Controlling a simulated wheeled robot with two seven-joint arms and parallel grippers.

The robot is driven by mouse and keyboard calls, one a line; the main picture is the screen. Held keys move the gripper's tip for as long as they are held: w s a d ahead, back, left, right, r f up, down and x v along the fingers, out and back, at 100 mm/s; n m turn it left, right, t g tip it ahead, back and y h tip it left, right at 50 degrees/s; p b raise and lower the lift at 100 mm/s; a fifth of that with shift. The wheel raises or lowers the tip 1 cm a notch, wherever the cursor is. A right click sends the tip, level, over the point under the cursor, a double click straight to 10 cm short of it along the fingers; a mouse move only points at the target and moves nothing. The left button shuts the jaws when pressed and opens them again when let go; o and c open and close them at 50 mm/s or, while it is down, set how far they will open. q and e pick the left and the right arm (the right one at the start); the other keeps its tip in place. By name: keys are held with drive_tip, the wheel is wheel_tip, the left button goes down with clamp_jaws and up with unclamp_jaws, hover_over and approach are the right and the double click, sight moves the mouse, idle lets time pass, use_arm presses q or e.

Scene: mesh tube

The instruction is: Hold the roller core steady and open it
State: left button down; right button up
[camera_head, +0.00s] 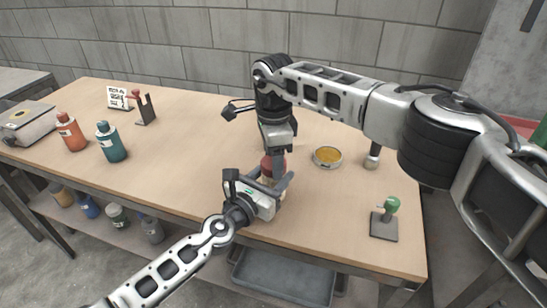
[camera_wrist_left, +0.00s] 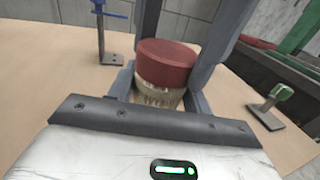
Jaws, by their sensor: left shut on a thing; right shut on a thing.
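The roller core stands upright near the table's front edge, a pale body (camera_wrist_left: 158,96) with a dark red cap (camera_wrist_left: 168,60). In the head view the red cap (camera_head: 266,165) shows only partly between my grippers. My left gripper (camera_head: 273,192) reaches in from the front left and is shut on the pale body, low down. My right gripper (camera_head: 277,160) points down from above and is shut on the red cap. The grippers hide most of the core in the head view. The cap appears seated on the body in the left wrist view.
A round dish with yellow contents (camera_head: 327,156) and a green-knobbed stand (camera_head: 386,222) are to the right. An orange bottle (camera_head: 71,134), a teal bottle (camera_head: 112,146) and a grey box (camera_head: 27,125) stand left. The table's middle left (camera_head: 185,150) is clear.

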idle(0.7)
drive_tip(key=shift+r, duration=1.1)
drive_tip(key=shift+r, duration=0.1)
drive_tip(key=shift+r, duration=1.9)
use_arm(q)
drive_tip(key=c, duration=0.6)
unclamp_jaws()
drive_tip(key=shift+o, duration=0.2)
